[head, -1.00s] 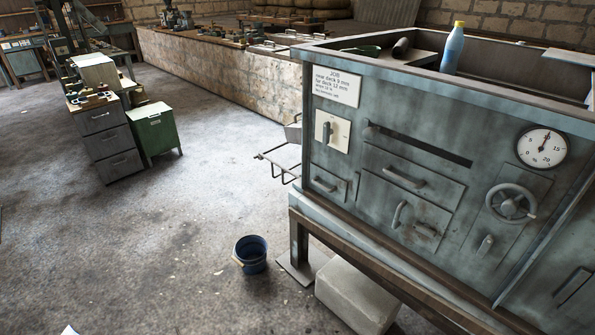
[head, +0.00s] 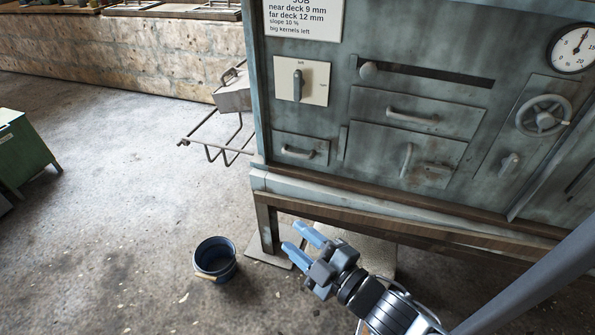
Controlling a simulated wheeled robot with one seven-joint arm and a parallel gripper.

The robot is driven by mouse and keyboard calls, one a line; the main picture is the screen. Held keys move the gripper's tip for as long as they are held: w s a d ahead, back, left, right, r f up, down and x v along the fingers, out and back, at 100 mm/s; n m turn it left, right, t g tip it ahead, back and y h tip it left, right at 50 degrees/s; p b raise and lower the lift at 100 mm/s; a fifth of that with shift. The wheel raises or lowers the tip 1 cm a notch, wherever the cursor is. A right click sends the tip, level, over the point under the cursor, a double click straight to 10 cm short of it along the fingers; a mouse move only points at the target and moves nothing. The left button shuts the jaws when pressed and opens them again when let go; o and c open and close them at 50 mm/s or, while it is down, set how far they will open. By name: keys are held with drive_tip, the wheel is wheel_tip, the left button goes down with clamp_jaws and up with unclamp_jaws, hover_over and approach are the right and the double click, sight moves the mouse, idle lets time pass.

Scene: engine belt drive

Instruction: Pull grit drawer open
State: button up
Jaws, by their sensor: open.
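The grey machine front (head: 330,110) carries a small drawer (head: 284,142) at its lower left, with a bar handle (head: 299,153), and a wider panel (head: 462,119) with a handle (head: 411,117) further right. No label shows which one is the grit drawer. Both look flush with the front. My gripper (head: 294,239) is open and empty. It appears below the small drawer in the picture, in front of the bench frame, its two blue fingers pointing up and left. It touches neither handle.
A dark blue bucket (head: 215,262) stands on the floor left of my gripper. A wire rack (head: 222,140) sticks out from the machine's left side. A handwheel (head: 541,115) and other handles project from the front. The floor at left is mostly clear.

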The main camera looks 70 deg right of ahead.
sight(307, 136)
drive_tip(key=w+d+f+n+h+b, duration=0.2)
drive_tip(key=w+d+f+b, duration=0.1)
drive_tip(key=d, duration=0.6)
drive_tip(key=w+d+f+n+g+h+b, duration=0.1)
drive_tip(key=w+d+f+n+h+b, duration=0.15)
drive_tip(key=d, duration=0.55)
drive_tip(key=w+d+f+n+h+b, duration=0.15)
drive_tip(key=d+f, duration=0.25)
drive_tip(key=d, duration=0.5)
drive_tip(key=x, duration=0.8)
drive_tip(key=shift+b, duration=0.4)
drive_tip(key=shift+w+a+r, duration=0.15)
clamp_jaws()
